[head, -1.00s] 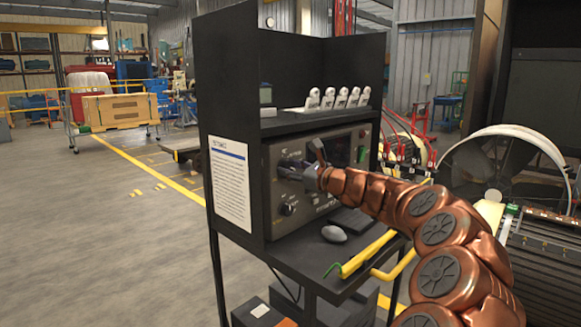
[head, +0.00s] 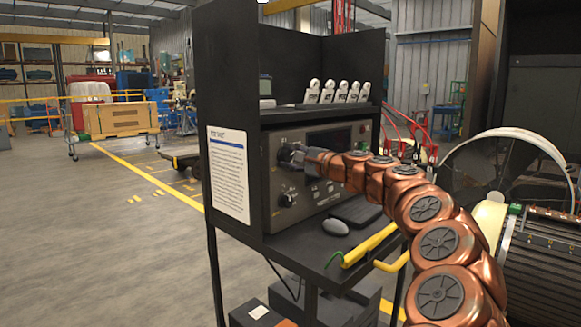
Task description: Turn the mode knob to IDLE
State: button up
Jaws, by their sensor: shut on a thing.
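The grey control panel (head: 330,193) sits in the black stand under a shelf. My gripper (head: 289,155) reaches it from the right, at the upper left of the panel face. Its fingers are shut on the upper knob, which I take to be the mode knob; the fingers and wrist hide most of it. A second dark knob (head: 286,199) with a pale pointer mark sits below and is untouched. The labels around the knobs are too small to read, so the setting cannot be told.
The black stand (head: 231,110) has a tall side wall left of the panel. Several white clamp-like pieces (head: 342,92) stand on the shelf above.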

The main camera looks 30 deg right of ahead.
jog(key=n+b, duration=0.5)
jog(key=n, duration=0.1)
jog(key=shift+a+f+n+b, duration=0.1)
jog(key=shift+f+n+b, duration=0.2)
jog(key=shift+b, duration=0.1)
jog(key=n+b, duration=0.3)
jog(key=n, duration=0.1)
jog(key=shift+r+n+b, duration=0.15)
jog(key=shift+n+b, duration=0.15)
jog(key=shift+r+n+b, duration=0.1)
jog(key=shift+n+b, duration=0.25)
jog(key=shift+n, duration=0.15)
jog(key=shift+r, duration=0.1)
jog(key=o, duration=1.1)
jog(key=shift+o, duration=0.2)
jog(key=shift+s, duration=0.15)
